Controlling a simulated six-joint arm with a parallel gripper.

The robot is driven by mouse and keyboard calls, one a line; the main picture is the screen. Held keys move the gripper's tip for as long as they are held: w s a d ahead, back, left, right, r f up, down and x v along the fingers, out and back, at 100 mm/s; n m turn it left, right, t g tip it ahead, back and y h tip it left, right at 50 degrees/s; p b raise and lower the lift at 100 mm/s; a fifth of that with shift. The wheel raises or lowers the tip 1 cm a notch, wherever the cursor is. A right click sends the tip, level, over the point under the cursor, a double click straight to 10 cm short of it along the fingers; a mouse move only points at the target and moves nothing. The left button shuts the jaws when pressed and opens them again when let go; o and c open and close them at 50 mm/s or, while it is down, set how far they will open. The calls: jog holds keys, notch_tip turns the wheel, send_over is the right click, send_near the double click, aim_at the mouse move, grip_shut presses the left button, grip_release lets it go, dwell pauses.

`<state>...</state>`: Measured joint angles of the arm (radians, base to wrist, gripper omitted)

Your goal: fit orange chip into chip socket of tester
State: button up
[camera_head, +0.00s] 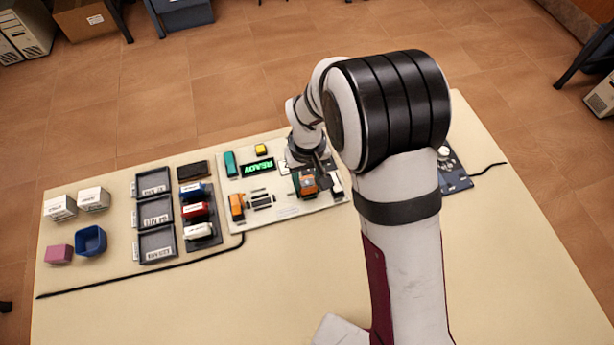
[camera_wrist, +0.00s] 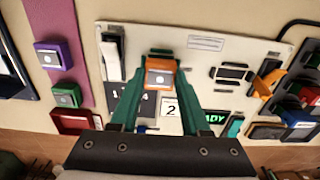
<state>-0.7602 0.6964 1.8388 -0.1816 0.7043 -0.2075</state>
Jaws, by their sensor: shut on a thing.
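The orange chip (camera_wrist: 160,78) has a pale label on its face and sits between the green fingers of my gripper (camera_wrist: 160,66) in the wrist view. My gripper is shut on it. In the head view, the chip (camera_head: 308,184) shows as an orange patch below my wrist, over the right part of the tester (camera_head: 285,211), a pale board with a lit READY display (camera_head: 258,166). A dark slotted fitting (camera_wrist: 233,73) lies on the board to the right of the chip in the wrist view. I cannot tell which fitting is the chip socket, or whether the chip touches the board.
Another orange part (camera_head: 237,207) stands on the tester's left side. A rack (camera_head: 203,232) with blue, red and white pieces and several grey trays (camera_head: 156,247) lie further left. A dark cable (camera_head: 150,280) crosses the table. The front tabletop (camera_head: 200,310) is clear.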

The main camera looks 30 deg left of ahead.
jog(key=shift+f, duration=0.65)
dwell(1.1)
jog(key=o, duration=1.5)
jog(key=shift+r, duration=3.75)
jog(key=s+d+r+m, duration=0.1)
jog(key=d+r+m, duration=0.4)
jog(key=d+r, duration=0.45)
jog(key=s+d+r+m+y, duration=0.1)
jog(key=s+d+r+m, duration=0.1)
jog(key=s+d+m, duration=0.7)
jog(key=s+d, duration=0.5)
jog(key=s, duration=0.1)
jog(key=shift+d+r+m+y, duration=0.3)
jog(key=shift+r+y, duration=0.1)
